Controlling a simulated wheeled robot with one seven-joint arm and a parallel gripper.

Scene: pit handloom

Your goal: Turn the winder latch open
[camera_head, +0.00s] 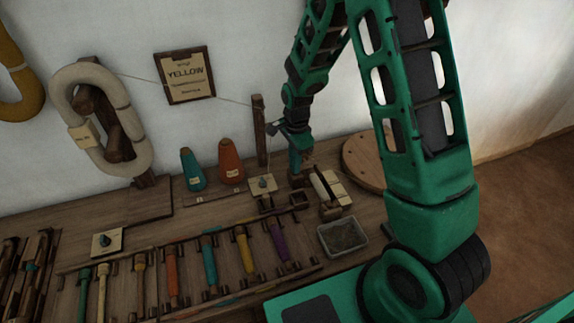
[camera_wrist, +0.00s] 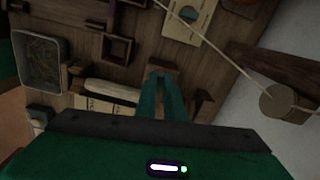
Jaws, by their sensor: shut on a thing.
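The winder (camera_head: 328,194) is a small wooden stand with a pale roller, on the bench below my arm. Its pale roller (camera_wrist: 112,92) also shows left of my fingers in the wrist view. My gripper (camera_head: 295,170) points down at the winder's left end. In the wrist view, my gripper's green fingers (camera_wrist: 161,80) are close together, with their tips at a small wooden part beside the roller. They are shut on the winder latch, which the fingers mostly hide. I cannot tell how far the latch is turned.
A grey tray (camera_head: 343,236) stands in front of the winder. A wooden post (camera_head: 259,130) with a thread rises behind my gripper. Orange (camera_head: 231,161) and teal (camera_head: 192,170) cones stand to the left. A rack of coloured bobbins (camera_head: 208,262) lies in front. A round wooden disc (camera_head: 362,160) is at right.

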